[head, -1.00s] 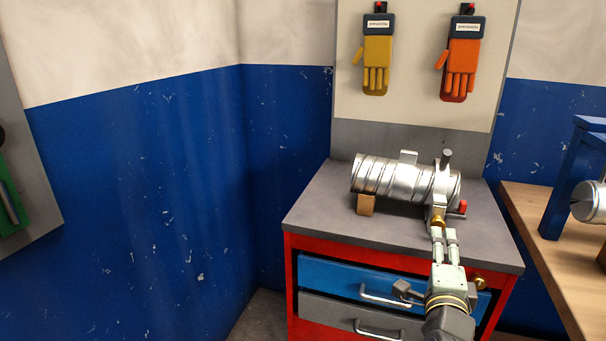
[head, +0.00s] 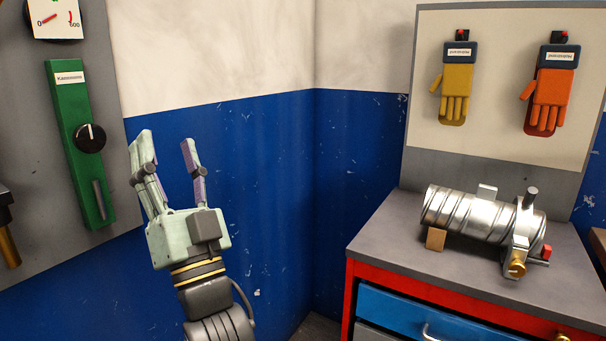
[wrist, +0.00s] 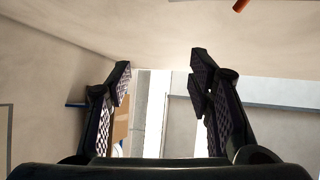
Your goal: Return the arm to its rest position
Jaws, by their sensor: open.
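My gripper (head: 167,157) is raised at the left of the head view, pointing up, in front of the blue-painted wall. Its fingers are spread apart and nothing is between them. In the wrist view the two dark fingers (wrist: 160,90) stand wide apart with pale wall and ceiling-like surfaces beyond. My gripper is well left of the metal spiral duct (head: 468,215) and touches nothing that I can see.
The duct lies on a red cabinet's grey top (head: 390,240) with a wooden block (head: 436,239) and a clamp-like fitting (head: 521,240). A yellow glove (head: 455,95) and an orange glove (head: 550,100) hang above. A grey panel with a green unit (head: 78,150) is at left.

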